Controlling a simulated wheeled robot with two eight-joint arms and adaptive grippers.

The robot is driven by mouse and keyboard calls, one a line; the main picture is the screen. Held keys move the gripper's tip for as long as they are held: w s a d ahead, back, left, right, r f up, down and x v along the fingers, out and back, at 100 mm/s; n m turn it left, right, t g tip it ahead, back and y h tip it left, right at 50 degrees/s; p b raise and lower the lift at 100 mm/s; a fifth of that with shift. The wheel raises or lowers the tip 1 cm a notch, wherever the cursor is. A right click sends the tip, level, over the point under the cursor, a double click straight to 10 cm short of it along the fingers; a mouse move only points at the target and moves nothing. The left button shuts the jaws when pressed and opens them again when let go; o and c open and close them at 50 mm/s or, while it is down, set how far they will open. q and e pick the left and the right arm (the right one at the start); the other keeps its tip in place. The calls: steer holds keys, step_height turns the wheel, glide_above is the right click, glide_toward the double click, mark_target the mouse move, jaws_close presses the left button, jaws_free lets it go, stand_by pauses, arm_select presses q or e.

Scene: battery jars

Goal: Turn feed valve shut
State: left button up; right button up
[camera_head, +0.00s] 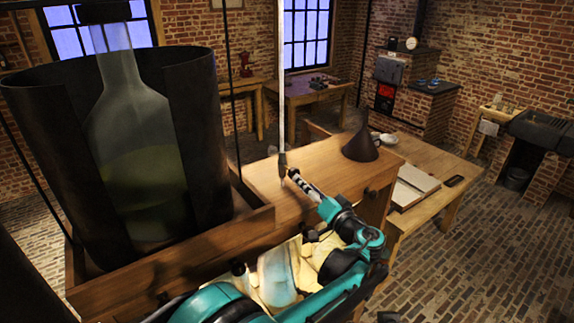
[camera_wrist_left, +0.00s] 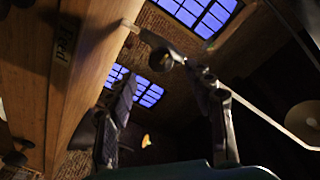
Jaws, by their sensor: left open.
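The feed valve (camera_wrist_left: 160,58) shows in the left wrist view as a dark round knob by a pale metal bar, just beyond my fingertips. A wooden board with a "Feed" label (camera_wrist_left: 64,44) is at its left. My left gripper (camera_wrist_left: 163,76) is open, its two dark fingers spread on either side below the knob; I see nothing held between them. In the head view my left gripper (camera_head: 295,178) is at the foot of a thin upright pipe (camera_head: 282,90), over the wooden bench top. There the valve is too small to make out clearly. My right gripper is not in view.
A large glass jar (camera_head: 140,135) stands inside a dark open cylinder (camera_head: 210,130) in a wooden tray (camera_head: 190,240) at the left. A dark funnel (camera_head: 360,147) sits right of my gripper. A lower table holds a book (camera_head: 412,187). Floor at right is clear.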

mark_target(294, 173)
arm_select(q)
steer(key=shift+w+a+r, duration=0.1)
steer(key=shift+w+a, duration=0.05)
steer(key=shift+w, duration=0.1)
steer(key=x, duration=0.6)
steer(key=shift+w+a+p, duration=0.15)
steer(key=shift+w+p, duration=0.05)
steer(key=shift+p, duration=0.15)
steer(key=c, duration=1.2)
